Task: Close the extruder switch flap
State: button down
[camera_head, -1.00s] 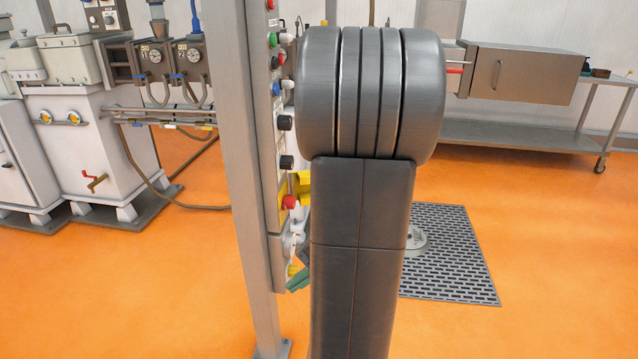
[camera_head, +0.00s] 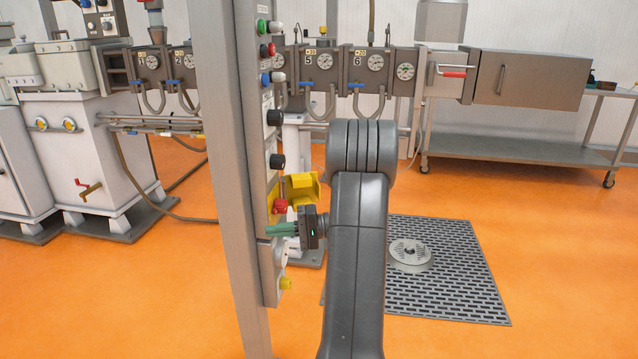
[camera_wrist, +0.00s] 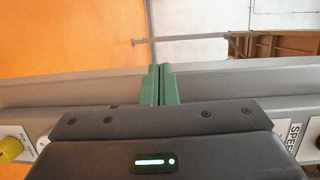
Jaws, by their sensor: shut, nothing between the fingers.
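The yellow flap (camera_head: 303,186) stands out from the control panel (camera_head: 271,290), swung out to the right, above and beside a red switch knob (camera_head: 280,206). My gripper (camera_head: 268,230) is just below the red knob and flap, with its green fingers pointing left across the panel. In the wrist view, the green fingers (camera_wrist: 158,85) are together with nothing between them, in front of a grey panel or post surface. I cannot tell whether they touch it. The flap does not show in the wrist view.
A tall grey post (camera_head: 225,180) stands left of the panel. Black knobs (camera_head: 276,161) and coloured buttons line the panel above the flap; a yellow knob (camera_head: 286,284) sits below. A metal trolley (camera_head: 520,160) stands at the back right.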

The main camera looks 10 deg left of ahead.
aim_at(303, 189)
jog(key=i+l, duration=0.35)
jog(key=i, duration=0.25)
jog(key=i+l, duration=0.35)
jog(key=i, duration=0.2)
